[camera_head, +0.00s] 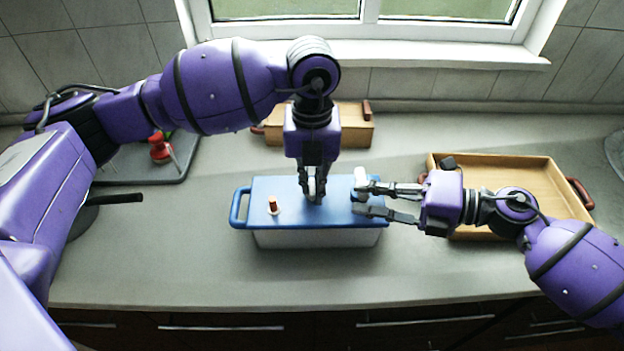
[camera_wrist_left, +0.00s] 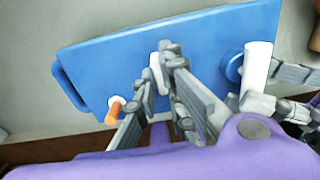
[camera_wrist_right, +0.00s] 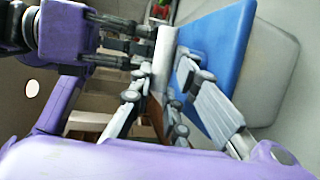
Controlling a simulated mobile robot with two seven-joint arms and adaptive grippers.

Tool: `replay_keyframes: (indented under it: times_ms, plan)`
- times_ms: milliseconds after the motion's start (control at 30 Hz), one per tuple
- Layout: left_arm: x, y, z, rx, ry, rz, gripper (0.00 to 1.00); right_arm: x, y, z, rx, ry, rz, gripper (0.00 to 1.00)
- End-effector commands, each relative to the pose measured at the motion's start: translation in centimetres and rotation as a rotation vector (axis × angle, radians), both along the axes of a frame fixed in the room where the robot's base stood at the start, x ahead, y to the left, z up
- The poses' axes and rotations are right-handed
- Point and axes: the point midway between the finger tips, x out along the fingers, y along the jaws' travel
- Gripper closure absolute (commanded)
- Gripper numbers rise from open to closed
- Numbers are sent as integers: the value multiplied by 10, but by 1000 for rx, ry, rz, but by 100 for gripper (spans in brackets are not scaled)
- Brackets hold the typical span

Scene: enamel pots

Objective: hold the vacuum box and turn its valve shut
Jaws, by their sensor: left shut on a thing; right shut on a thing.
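The vacuum box has a blue lid (camera_head: 245,192) with a blue loop at its left end and a pale body (camera_head: 315,238); it stands on the counter. My left gripper (camera_head: 315,194) comes down from above and is shut on a pale grip at the lid's middle, also in the left wrist view (camera_wrist_left: 157,72). The valve has a white lever (camera_wrist_left: 257,68) on a round blue base at the lid's right end; the lever shows in the head view (camera_head: 361,177). My right gripper (camera_head: 361,198) reaches in from the right, shut on the lever; its fingers partly hide it.
A small orange-red knob (camera_head: 273,204) stands on the lid's left part. A wooden tray (camera_head: 545,175) lies right, partly behind my right arm. A wooden box (camera_head: 355,128) is behind, and a dark tray (camera_head: 180,170) with a red-topped item is left. Counter in front is clear.

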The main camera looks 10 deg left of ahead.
Motion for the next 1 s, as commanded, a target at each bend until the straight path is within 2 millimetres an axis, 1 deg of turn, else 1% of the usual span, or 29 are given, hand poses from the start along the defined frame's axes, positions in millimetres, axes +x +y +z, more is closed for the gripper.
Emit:
replay_keyframes:
  times_ms: [533,567,600,700,1000]
  plan:
    - [1,1,1,1,-4,27,100,-1,0,-1,-2,-1,1,100]
    - [1,1,1,1,-4,27,88,-1,0,-1,-2,-2,1,100]
    - [1,1,1,1,-4,27,83,-1,0,-1,-2,-2,1,100]
    - [1,1,1,1,-3,26,72,-1,0,-1,-2,-1,1,100]
    - [1,0,1,0,-1,24,72,0,0,-1,-2,-1,1,100]
